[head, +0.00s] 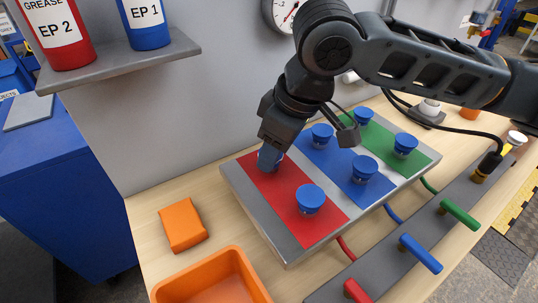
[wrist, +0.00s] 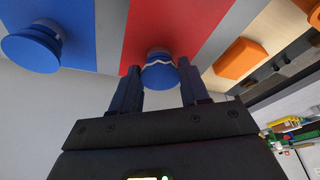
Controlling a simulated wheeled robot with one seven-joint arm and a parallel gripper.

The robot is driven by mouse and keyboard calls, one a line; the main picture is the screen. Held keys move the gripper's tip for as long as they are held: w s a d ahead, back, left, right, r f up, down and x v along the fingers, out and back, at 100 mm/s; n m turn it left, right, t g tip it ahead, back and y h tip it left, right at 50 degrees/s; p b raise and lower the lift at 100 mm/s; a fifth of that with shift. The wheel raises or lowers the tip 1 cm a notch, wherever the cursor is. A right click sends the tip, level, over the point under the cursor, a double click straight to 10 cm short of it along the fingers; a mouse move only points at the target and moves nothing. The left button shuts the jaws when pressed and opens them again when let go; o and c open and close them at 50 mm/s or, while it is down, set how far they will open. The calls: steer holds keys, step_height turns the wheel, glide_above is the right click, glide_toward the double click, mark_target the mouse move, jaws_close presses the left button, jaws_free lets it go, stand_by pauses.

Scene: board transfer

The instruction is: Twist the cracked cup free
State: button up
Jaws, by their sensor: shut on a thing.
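The cracked cup (wrist: 158,75) is blue with a jagged white line across it, on the red panel (wrist: 180,20). In the head view it is the cup (head: 267,160) at the far end of the red panel (head: 312,228), partly hidden by my gripper (head: 272,150). My gripper is shut on this cup, with one finger on each side in the wrist view (wrist: 157,72). The cup still appears seated at the panel; whether it has turned cannot be told. Another blue cup (head: 310,199) stands nearer on the red panel and shows no crack.
Blue cups also stand on the blue panel (head: 335,165) and green panel (head: 385,147). An orange block (head: 183,225) and orange bin (head: 215,280) lie left of the board. A grey manifold with red, blue and green levers (head: 420,253) runs along the right.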

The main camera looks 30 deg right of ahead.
steer(key=n+g+y, duration=0.1)
steer(key=n, duration=0.3)
steer(key=shift+w+d, duration=0.1)
steer(key=shift+n, duration=0.3)
steer(key=shift+n, duration=0.3)
steer(key=n+g, duration=0.1)
steer(key=n, duration=0.2)
steer(key=shift+w+d+y, duration=0.1)
steer(key=shift+w+y, duration=0.05)
steer(key=shift+y, duration=0.15)
steer(key=shift+n, duration=0.3)
steer(key=n, duration=0.2)
steer(key=shift+w+n+g, duration=0.1)
steer(key=shift+n+g, duration=0.2)
steer(key=shift+g, duration=0.1)
steer(key=o, duration=1.1)
steer(key=shift+c, duration=0.2)
